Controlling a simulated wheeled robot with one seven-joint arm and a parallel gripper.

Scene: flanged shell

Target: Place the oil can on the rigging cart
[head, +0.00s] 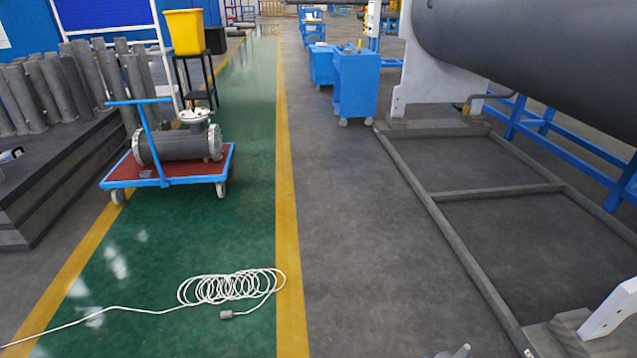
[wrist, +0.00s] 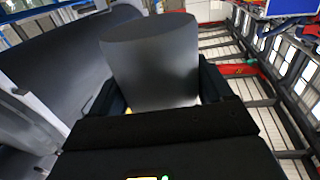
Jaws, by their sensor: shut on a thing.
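My gripper (wrist: 155,92) is shut on a smooth grey, slightly tapered can, the oil can (wrist: 152,58), with a dark finger on each side of it. Its lower part is hidden behind the gripper body. In the head view only a small grey tip (head: 455,351) shows at the bottom edge; I cannot tell whether it belongs to the can. The rigging cart (head: 186,179) stands at left on the green lane, apart from my gripper. It has a blue frame, a red deck and a blue push handle. A grey flanged pipe piece (head: 177,147) lies across its deck.
A coiled white cable (head: 232,287) lies on the green floor before the cart. Stacked grey pipes (head: 62,87) stand at left. A blue cabinet (head: 356,84) and a floor frame (head: 450,192) are at right. The grey floor in the middle is clear.

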